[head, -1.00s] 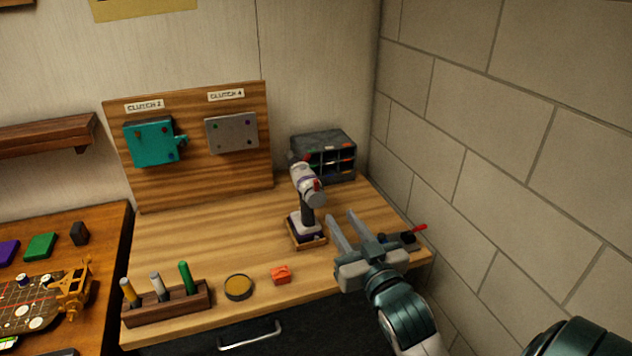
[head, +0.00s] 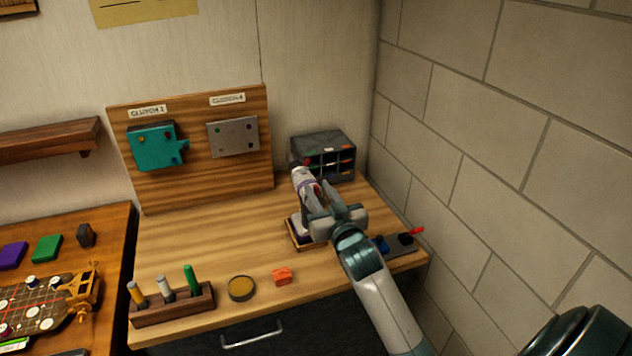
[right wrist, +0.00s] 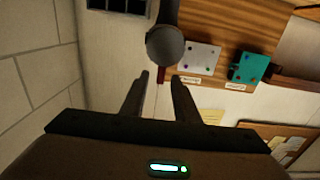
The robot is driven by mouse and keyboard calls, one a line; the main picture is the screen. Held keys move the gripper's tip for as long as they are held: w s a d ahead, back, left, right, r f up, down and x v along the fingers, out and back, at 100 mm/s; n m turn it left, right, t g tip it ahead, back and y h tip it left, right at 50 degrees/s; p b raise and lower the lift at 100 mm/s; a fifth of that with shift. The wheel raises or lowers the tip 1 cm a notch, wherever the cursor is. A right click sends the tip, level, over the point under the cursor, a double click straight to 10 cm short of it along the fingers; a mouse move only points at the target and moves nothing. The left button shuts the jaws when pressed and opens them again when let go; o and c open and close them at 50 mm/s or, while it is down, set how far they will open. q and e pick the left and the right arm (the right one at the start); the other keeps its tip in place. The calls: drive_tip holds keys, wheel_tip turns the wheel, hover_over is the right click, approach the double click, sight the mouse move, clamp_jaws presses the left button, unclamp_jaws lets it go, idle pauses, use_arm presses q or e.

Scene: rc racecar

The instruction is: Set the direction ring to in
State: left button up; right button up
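A grey and purple power drill (head: 304,183) stands upright in a small wooden-edged holder (head: 305,247) on the workbench. My right gripper (head: 325,192) is at the back of the drill and partly hides its body and handle. In the right wrist view the two fingers are open and apart (right wrist: 160,76). The drill's round grey rear end (right wrist: 165,44) lies just beyond the fingertips, and a small red part (right wrist: 161,74) shows between them. Contact cannot be told. The direction ring's setting cannot be read. My left gripper is out of view.
A parts cabinet (head: 323,151) stands behind the drill. A wooden board (head: 196,187) holds teal and grey plates. A marker rack (head: 173,308), a round tin (head: 241,288) and an orange block (head: 283,275) sit in front. A block wall (head: 500,130) bounds the right.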

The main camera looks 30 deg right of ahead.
drive_tip(key=shift+x, duration=1.15)
clamp_jaws()
drive_tip(key=shift+d+m+p, duration=0.15)
drive_tip(key=shift+m+p, duration=0.15)
drive_tip(key=shift+p, duration=0.05)
drive_tip(key=shift+s+d+m+p, duration=0.25)
drive_tip(key=shift+d+m, duration=0.2)
drive_tip(key=shift+m, duration=0.65)
drive_tip(key=shift+s+d+f+m+p, duration=0.15)
drive_tip(key=shift+d+m+p, duration=0.15)
drive_tip(key=shift+m, duration=0.5)
drive_tip(key=shift+w+d+f+m+p, duration=0.15)
drive_tip(key=shift+d+m, duration=0.2)
drive_tip(key=shift+m, duration=0.45)
drive_tip(key=shift+s, duration=0.1)
